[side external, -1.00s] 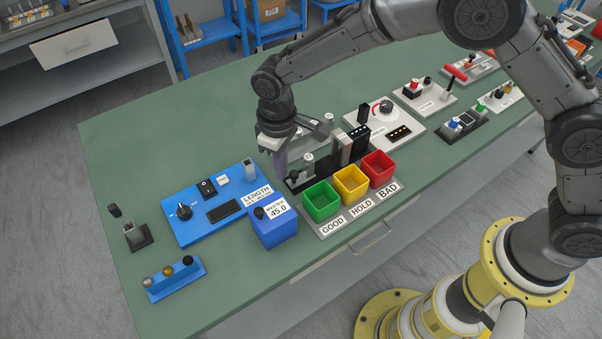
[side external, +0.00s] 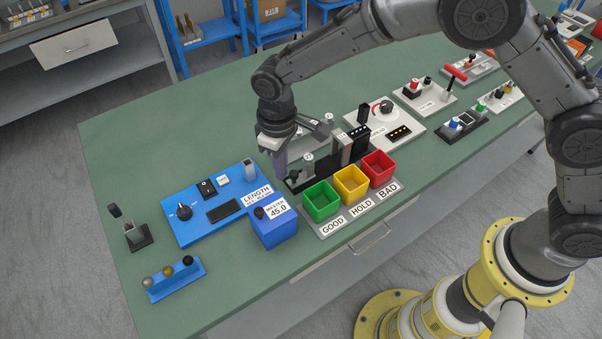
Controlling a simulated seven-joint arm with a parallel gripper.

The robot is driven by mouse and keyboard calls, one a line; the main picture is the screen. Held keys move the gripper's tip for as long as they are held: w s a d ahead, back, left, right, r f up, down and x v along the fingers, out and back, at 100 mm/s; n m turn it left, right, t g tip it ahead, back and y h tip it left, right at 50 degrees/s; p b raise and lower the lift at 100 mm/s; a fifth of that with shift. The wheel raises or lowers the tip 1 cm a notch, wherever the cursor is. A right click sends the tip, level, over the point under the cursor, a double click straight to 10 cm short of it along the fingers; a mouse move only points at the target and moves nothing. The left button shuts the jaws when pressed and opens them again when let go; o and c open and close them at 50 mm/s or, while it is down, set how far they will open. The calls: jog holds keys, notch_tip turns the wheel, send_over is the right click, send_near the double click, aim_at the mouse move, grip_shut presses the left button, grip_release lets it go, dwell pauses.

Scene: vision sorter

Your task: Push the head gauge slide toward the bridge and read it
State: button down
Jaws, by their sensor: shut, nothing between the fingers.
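My gripper (side external: 281,170) is shut and points down at the left end of a dark gauge base (side external: 300,184), behind the coloured bins. A small black knob (side external: 294,175), which looks like the slide's, stands just right of the fingertips. I cannot tell whether they touch. Farther right on the same base stands an upright grey and black block (side external: 345,149), which looks like the bridge. A small pale-topped post (side external: 308,160) stands between knob and bridge. My gripper body hides part of the gauge. No reading can be made out.
Green (side external: 321,201), yellow (side external: 351,185) and red (side external: 378,168) bins stand in front of the gauge. A blue master block (side external: 274,228) marked 45.0 and a blue length panel (side external: 210,205) lie to the left. A white dial panel (side external: 385,125) is behind right. The back left table is clear.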

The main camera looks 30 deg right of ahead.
aim_at(306, 158)
jog(key=shift+f, duration=0.1)
dwell(0.3)
jog(key=shift+f, duration=1.1)
jog(key=shift+d, duration=3.75)
jog(key=shift+a, duration=0.1)
jog(key=shift+a+r, duration=0.1)
jog(key=shift+a, duration=0.45)
jog(key=shift+r, duration=3.45)
